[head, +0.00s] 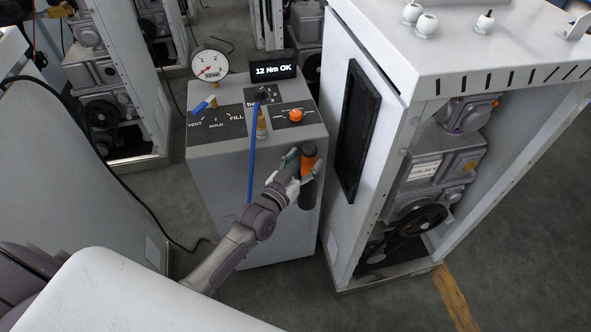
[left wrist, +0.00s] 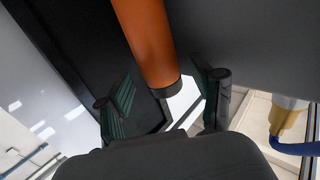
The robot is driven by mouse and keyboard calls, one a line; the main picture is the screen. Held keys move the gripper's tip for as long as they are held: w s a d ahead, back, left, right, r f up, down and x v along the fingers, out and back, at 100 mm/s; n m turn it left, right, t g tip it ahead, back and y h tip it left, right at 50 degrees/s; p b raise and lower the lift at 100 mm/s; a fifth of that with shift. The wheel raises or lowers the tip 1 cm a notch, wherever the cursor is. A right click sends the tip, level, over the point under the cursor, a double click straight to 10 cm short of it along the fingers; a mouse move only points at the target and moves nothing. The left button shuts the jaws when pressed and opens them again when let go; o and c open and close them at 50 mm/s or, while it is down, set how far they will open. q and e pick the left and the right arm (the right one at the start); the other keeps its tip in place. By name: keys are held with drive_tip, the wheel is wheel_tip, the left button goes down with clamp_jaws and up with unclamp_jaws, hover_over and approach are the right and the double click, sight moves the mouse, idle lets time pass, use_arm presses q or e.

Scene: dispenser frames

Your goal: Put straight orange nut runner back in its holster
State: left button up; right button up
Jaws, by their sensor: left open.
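The straight orange nut runner (head: 308,162) stands upright at the right front corner of the grey console, with a dark cap on top. Its orange body also shows in the left wrist view (left wrist: 146,40), ending in a dark ring. A dark tube (head: 308,192), which looks like the holster, is directly below the orange part; the join between them is hard to see. My left gripper (head: 301,167) is open, with one green-padded finger on each side of the tool in the left wrist view (left wrist: 163,95) and gaps beside it. My right gripper is not in view.
The grey console (head: 225,190) carries a gauge (head: 209,66), a display reading "12 Nm OK" (head: 273,72) and an orange knob (head: 295,115). A blue hose (head: 251,170) hangs down its front. A white machine cabinet (head: 345,225) stands close on the right.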

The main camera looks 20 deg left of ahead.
use_arm(q)
drive_tip(key=s+a, duration=0.2)
drive_tip(key=s, duration=0.9)
drive_tip(key=shift+s, duration=0.2)
drive_tip(key=shift+a, duration=0.1)
drive_tip(key=s+a+f+g+y, duration=0.1)
drive_tip(key=s+f+g, duration=0.25)
drive_tip(key=f, duration=0.65)
drive_tip(key=s+f+g, duration=0.2)
drive_tip(key=s+f, duration=0.3)
drive_tip(key=f, duration=0.6)
drive_tip(key=s+a+f+g+y, duration=0.1)
drive_tip(key=s+f+g, duration=0.25)
drive_tip(key=f, duration=0.65)
drive_tip(key=s+f+g, duration=0.2)
drive_tip(key=s+f, duration=0.3)
drive_tip(key=s, duration=0.4)
drive_tip(key=s+f+g+y, duration=0.1)
drive_tip(key=s+f+g, duration=0.2)
drive_tip(key=s, duration=0.6)
drive_tip(key=s+f+g, duration=0.2)
drive_tip(key=s+f, duration=0.5)
drive_tip(key=s, duration=0.2)
drive_tip(key=shift+a+f+g, duration=0.3)
drive_tip(key=shift+a+f, duration=0.05)
drive_tip(key=shift+a, duration=0.1)
